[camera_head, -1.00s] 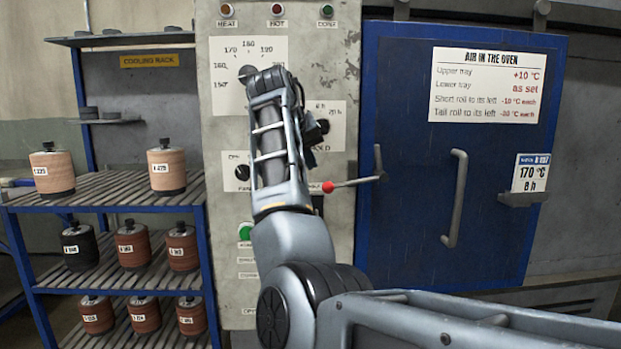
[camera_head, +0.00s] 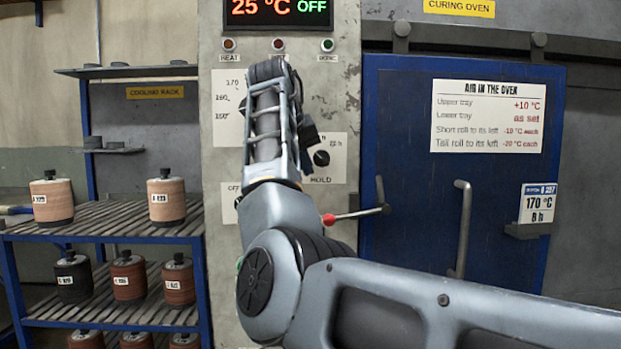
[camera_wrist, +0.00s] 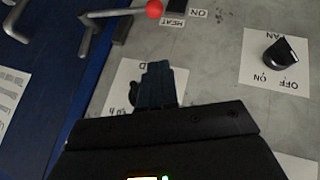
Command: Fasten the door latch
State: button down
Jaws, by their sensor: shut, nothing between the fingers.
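The door latch is a thin metal lever with a red ball (camera_head: 328,219) on its left end. It lies nearly level, from its pivot (camera_head: 384,209) at the door's left edge out over the grey panel. The blue oven door (camera_head: 410,190) looks closed. In the wrist view the red ball (camera_wrist: 154,9) and lever (camera_wrist: 112,13) are at the top, apart from my gripper. My gripper (camera_wrist: 158,68) is shut and empty, in front of the hold dial's white plate. In the head view my arm hides its fingertips.
The control panel carries dials, including a black hold dial (camera_head: 321,158) and a fan knob (camera_wrist: 284,52). A vertical door handle (camera_head: 463,230) stands right of the latch. A cooling rack (camera_head: 110,233) with several rolls is at the left. The oven display (camera_head: 278,11) reads 25 °C OFF.

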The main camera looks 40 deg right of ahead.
jog(key=x, duration=0.8)
jog(key=shift+f, duration=0.2)
jog(key=shift+s+d+f, duration=0.1)
jog(key=shift+s+f, duration=0.1)
jog(key=shift+f, duration=0.35)
jog(key=shift+s+d+f, duration=0.15)
jog(key=shift+f, duration=0.45)
jog(key=shift+s+d+f, duration=0.2)
jog(key=shift+s+f, duration=0.1)
jog(key=shift+f, duration=0.4)
jog(key=shift+f, duration=0.1)
jog(key=shift+f+h+p, duration=0.3)
jog(key=shift+f+p, duration=0.2)
jog(key=shift+p, duration=0.1)
notch_tip(320, 180, down, 11)
jog(key=s+d+n+g+h, duration=0.2)
jog(key=n+g+h, duration=0.1)
jog(key=h, duration=0.3)
jog(key=shift+d+p, duration=0.35)
jog(key=shift+d, duration=0.05)
jog(key=shift+r, duration=0.1)
